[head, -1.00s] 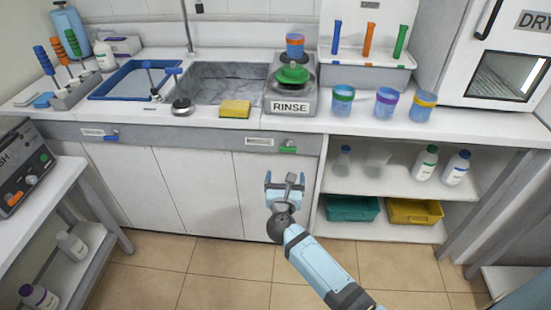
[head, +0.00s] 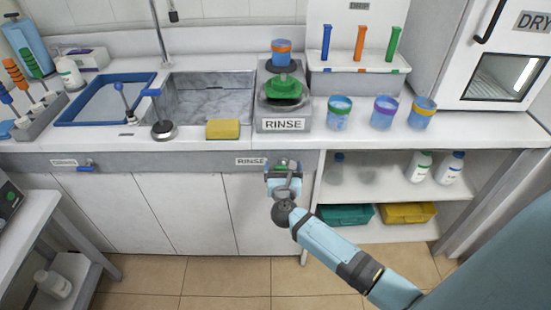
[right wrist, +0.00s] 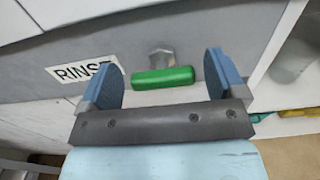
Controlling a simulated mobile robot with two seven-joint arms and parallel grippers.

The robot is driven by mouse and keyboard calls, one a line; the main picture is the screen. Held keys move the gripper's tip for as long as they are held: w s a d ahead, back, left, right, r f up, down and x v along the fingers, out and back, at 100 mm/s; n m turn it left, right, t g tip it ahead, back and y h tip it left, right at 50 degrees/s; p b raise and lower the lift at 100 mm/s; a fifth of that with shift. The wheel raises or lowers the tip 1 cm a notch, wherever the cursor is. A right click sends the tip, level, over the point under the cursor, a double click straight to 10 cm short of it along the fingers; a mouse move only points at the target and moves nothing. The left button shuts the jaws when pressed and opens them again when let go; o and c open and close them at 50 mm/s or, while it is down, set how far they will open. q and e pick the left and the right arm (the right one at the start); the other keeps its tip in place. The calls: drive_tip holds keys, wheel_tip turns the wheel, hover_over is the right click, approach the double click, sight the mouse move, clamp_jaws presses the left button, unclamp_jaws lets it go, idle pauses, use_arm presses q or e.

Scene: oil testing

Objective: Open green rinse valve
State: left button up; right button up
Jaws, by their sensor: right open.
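The green rinse valve (right wrist: 163,77) is a green bar handle on a grey metal stem, set in the grey panel under the counter. In the right wrist view it lies crosswise between the fingers of my right gripper (right wrist: 165,80), beside the RINSE label (right wrist: 86,73). The gripper is open, with one blue finger on each side of the handle and no clear contact. In the head view my right gripper (head: 283,168) is at the panel and mostly hides the valve. My left gripper is not in view.
Above, the counter holds the RINSE station (head: 284,125) with a green piece, a yellow sponge (head: 223,130) and several cups. To the right is an open shelf with bottles, a teal bin (head: 345,215) and a yellow bin (head: 407,213). Floor in front is clear.

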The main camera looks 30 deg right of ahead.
drive_tip(key=shift+w+d, duration=0.2)
drive_tip(key=shift+s, duration=0.1)
drive_tip(key=shift+c, duration=0.7)
drive_tip(key=c, duration=0.7)
drive_tip(key=shift+c, duration=0.4)
drive_tip(key=shift+r, duration=0.1)
